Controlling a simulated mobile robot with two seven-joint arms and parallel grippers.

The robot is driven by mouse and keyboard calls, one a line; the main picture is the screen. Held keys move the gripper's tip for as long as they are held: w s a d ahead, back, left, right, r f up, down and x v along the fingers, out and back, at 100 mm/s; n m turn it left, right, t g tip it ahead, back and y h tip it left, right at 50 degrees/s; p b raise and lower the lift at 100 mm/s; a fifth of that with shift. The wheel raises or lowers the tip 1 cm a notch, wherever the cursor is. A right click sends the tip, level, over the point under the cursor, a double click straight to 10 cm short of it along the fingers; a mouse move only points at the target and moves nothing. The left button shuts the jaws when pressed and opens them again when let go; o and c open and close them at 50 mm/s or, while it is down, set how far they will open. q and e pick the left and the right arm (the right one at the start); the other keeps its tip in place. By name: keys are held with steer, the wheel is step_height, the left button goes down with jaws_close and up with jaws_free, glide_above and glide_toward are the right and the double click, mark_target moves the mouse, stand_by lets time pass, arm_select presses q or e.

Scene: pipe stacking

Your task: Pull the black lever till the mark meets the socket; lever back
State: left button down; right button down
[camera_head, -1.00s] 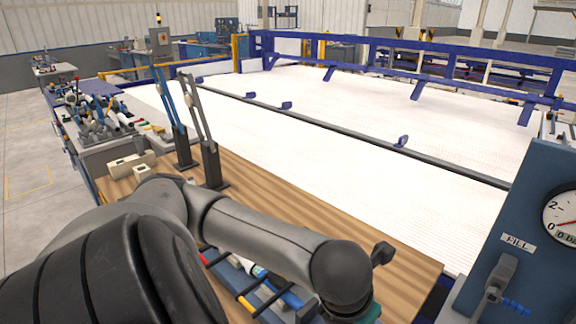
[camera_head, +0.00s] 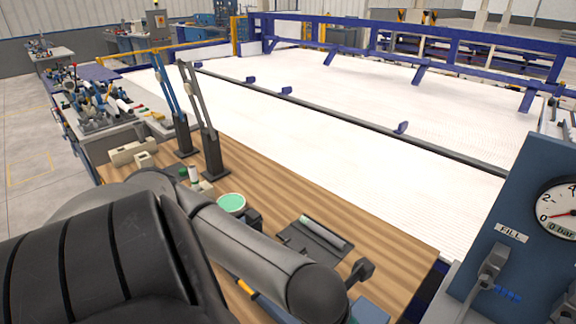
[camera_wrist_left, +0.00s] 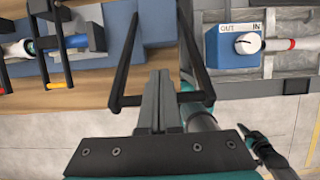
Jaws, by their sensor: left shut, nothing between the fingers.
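The black lever (camera_head: 201,105) stands in its dark base on the wooden bench, tilted to the left at its top, beside a similar blue lever (camera_head: 168,100). My left arm crosses the front of the head view and hides its gripper there. In the left wrist view my left gripper (camera_wrist_left: 158,75) is shut and empty, away from the levers. A white pipe with a blue end (camera_wrist_left: 18,50) lies in a clamp at left, and a pipe with a red band (camera_wrist_left: 291,44) is at right. I cannot make out which mark and socket are meant. My right gripper is not in view.
A blue box with an OUT/IN knob (camera_wrist_left: 245,42) shows in the wrist view. A green-topped round container (camera_head: 231,203) and a dark tray (camera_head: 314,242) are on the bench. A blue panel with a gauge (camera_head: 556,212) stands at right. The bench's right part is mostly clear.

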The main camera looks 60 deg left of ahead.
arm_select(q)
steer(key=shift+s+d+f, duration=0.2)
steer(key=shift+s+f, duration=0.45)
steer(key=shift+s, duration=0.15)
stand_by(0.9)
